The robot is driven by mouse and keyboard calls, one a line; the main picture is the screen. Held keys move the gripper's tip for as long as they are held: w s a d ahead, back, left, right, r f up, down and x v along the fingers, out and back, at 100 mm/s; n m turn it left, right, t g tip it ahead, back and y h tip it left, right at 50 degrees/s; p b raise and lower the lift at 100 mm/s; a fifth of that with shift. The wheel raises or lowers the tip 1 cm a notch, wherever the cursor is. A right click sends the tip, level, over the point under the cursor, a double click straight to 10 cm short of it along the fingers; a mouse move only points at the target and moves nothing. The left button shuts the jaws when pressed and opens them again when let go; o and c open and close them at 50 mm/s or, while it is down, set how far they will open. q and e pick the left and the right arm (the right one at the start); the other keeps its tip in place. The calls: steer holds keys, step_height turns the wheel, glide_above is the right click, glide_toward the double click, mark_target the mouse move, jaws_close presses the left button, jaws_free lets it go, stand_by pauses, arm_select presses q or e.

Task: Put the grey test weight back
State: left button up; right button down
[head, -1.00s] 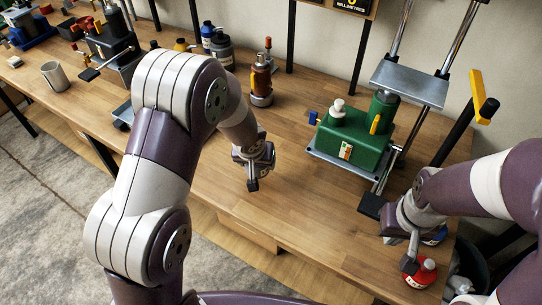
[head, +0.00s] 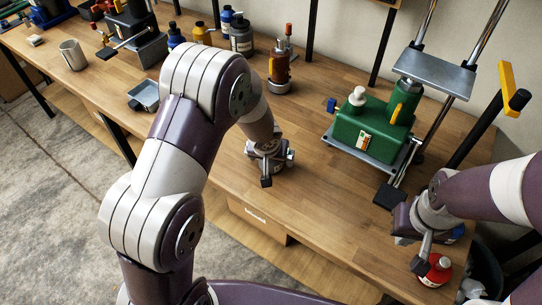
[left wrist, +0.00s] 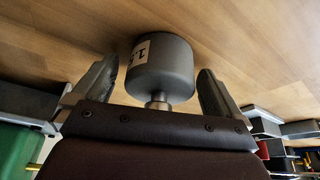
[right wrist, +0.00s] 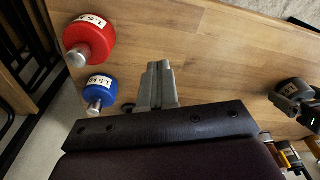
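The grey test weight (left wrist: 160,65), with a pale label and a metal knob, is in the left wrist view, its knob towards my left gripper (left wrist: 155,85). The fingers stand apart on either side of it, with gaps showing. In the head view my left gripper (head: 268,170) is low over the middle of the table and mostly hides the weight. My right gripper (right wrist: 158,75) is shut and holds nothing visible. It is beside a red weight (right wrist: 90,40) and a blue weight (right wrist: 100,92).
A green machine (head: 370,130) with a grey base stands right of centre on the wooden table (head: 320,215). A brown bottle (head: 279,68), grey tray (head: 144,95) and mug (head: 73,55) stand farther back. Bare tabletop lies between my grippers.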

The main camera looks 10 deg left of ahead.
arm_select(q)
steer(key=shift+r, duration=0.3)
steer(key=p+v, duration=0.4)
steer(key=v, duration=0.7)
steer(key=s+a+r+g, duration=0.1)
steer(key=s+a, duration=0.1)
steer(key=s, duration=0.5)
steer(key=s+a+r+g, duration=0.1)
steer(key=s+a+g, duration=0.1)
steer(key=s, duration=0.6)
steer(key=shift+a+r+m, duration=0.25)
steer(key=shift+m, duration=0.05)
steer(key=shift+s, duration=0.2)
steer(key=shift+w, duration=0.1)
